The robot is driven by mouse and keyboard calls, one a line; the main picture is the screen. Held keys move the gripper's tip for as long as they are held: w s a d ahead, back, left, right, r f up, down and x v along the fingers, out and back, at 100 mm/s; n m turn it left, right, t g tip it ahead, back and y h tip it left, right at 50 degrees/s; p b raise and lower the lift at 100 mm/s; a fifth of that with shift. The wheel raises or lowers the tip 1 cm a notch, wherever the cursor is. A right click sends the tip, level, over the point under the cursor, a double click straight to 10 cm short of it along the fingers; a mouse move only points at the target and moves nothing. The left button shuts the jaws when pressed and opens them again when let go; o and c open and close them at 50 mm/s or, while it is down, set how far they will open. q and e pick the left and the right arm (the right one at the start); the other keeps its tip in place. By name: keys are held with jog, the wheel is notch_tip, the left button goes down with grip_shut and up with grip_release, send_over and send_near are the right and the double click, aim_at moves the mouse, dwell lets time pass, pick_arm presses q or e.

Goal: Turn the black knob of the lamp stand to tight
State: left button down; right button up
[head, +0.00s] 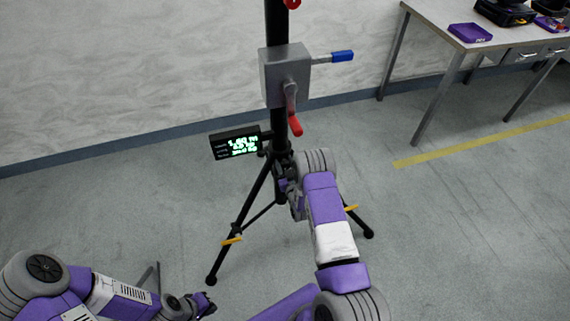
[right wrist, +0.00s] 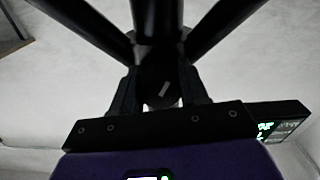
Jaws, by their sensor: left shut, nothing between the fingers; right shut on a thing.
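The lamp stand (head: 279,130) is a black upright post on spread tripod legs. In the right wrist view its black knob (right wrist: 158,84) sits between the two fingers of my right gripper (right wrist: 160,95), below where the legs meet the post. A short pale mark on the knob's face is slightly tilted. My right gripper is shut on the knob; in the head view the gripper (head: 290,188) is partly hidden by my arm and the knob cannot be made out. My left gripper (head: 206,304) is shut and empty, low and left of the stand.
A grey box (head: 285,76) with a blue handle (head: 342,56) and a red-ended crank (head: 294,124) is on the post. A small display (head: 235,143) with green figures, too small to read, hangs beside it. A table (head: 432,22) stands at the upper right. Floor around the tripod is clear.

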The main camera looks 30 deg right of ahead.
jog(key=m, duration=1.5)
jog(key=shift+m, duration=0.3)
jog(key=m, duration=0.5)
jog(key=shift+a, duration=0.1)
jog(key=m, duration=0.6)
jog(key=shift+m, duration=0.4)
jog(key=o, duration=1.1)
jog(key=shift+c, duration=0.2)
jog(key=shift+s+r, duration=0.1)
